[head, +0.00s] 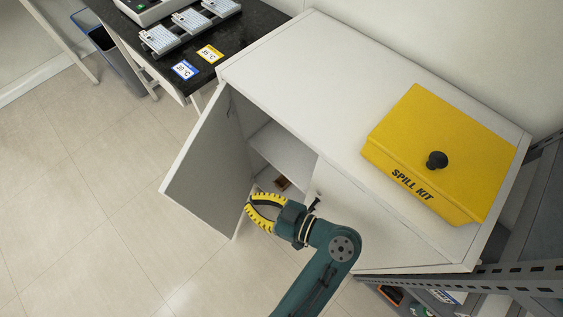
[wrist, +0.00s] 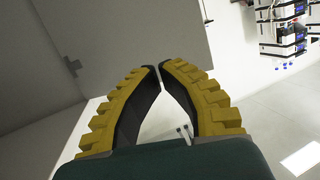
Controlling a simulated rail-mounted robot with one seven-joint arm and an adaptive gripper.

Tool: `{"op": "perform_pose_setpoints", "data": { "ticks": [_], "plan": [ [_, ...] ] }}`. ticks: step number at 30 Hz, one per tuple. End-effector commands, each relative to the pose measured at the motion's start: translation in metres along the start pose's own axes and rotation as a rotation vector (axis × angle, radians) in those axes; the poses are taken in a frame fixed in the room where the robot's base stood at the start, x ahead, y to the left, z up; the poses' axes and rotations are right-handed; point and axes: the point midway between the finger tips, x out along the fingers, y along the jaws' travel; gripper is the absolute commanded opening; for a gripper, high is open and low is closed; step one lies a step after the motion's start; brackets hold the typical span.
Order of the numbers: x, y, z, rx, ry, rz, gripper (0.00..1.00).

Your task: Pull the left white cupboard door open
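The left white cupboard door (head: 212,165) stands wide open, swung out to the left of the white cupboard (head: 300,65). Its inner face, in shade, fills the upper left of the wrist view (wrist: 140,35). My gripper (head: 251,204) is in front of the open compartment, close to the door's inner side. I cannot tell whether it touches the door. In the wrist view the yellow-ridged fingers (wrist: 158,68) curve together with their tips nearly meeting, and nothing shows between them. The door's outer face and its handle are mostly hidden.
A yellow spill kit box (head: 430,150) sits on the cupboard top. A small brown item (head: 283,184) lies inside the compartment. A dark bench (head: 215,50) with devices stands behind the door, and a grey metal rack (head: 500,280) stands at right. The floor (head: 90,220) at left is clear.

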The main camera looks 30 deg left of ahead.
Motion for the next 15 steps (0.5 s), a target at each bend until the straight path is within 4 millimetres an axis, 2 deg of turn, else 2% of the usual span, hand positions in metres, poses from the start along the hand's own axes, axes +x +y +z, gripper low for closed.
{"op": "perform_pose_setpoints", "data": {
  "ticks": [1,4,10,15],
  "plan": [
    [0.007,-0.016,0.013,-0.024,0.068,-0.065,0.0],
    [0.012,-0.037,0.015,-0.073,0.165,-0.139,0.0],
    [0.016,-0.043,0.011,-0.09,0.193,-0.16,0.0],
    [0.041,-0.048,0.009,-0.09,0.192,-0.163,0.0]
  ]
}}
